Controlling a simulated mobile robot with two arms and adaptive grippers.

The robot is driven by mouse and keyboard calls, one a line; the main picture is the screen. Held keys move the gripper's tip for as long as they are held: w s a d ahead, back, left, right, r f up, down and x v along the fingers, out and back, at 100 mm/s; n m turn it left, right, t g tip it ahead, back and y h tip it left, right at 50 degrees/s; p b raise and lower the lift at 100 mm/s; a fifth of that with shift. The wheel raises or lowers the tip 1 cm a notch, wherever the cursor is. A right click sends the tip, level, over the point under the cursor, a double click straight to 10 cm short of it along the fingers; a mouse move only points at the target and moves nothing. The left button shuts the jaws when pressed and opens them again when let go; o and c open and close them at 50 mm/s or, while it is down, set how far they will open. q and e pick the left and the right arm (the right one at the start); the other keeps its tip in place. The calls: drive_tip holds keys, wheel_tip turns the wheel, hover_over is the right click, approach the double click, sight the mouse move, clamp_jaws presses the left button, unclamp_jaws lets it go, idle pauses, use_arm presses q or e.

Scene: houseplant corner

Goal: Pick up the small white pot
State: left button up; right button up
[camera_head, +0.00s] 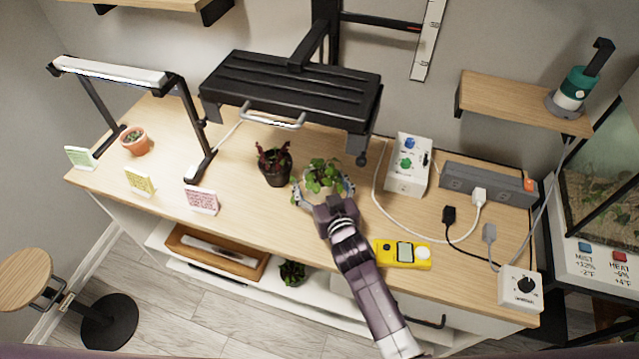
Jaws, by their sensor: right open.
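The small white pot (316,194) stands on the wooden table in the camera_head view, with a leafy green plant (323,175) growing out of it. Leaves and my gripper hide much of the pot. My right gripper (324,193) comes in from the front, with its fingers spread apart on the left and right sides of the pot. I cannot tell whether the fingers touch it. My left gripper is not in view.
A dark pot (277,174) with a reddish plant stands close to the left of the white pot. A black lamp (292,88) hangs behind and above. A yellow meter (402,254) lies right of my forearm. A white control box (408,165) and cables occupy the right side.

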drive_tip(key=c, duration=1.5)
drive_tip(key=shift+c, duration=0.2)
drive_tip(key=shift+r, duration=0.15)
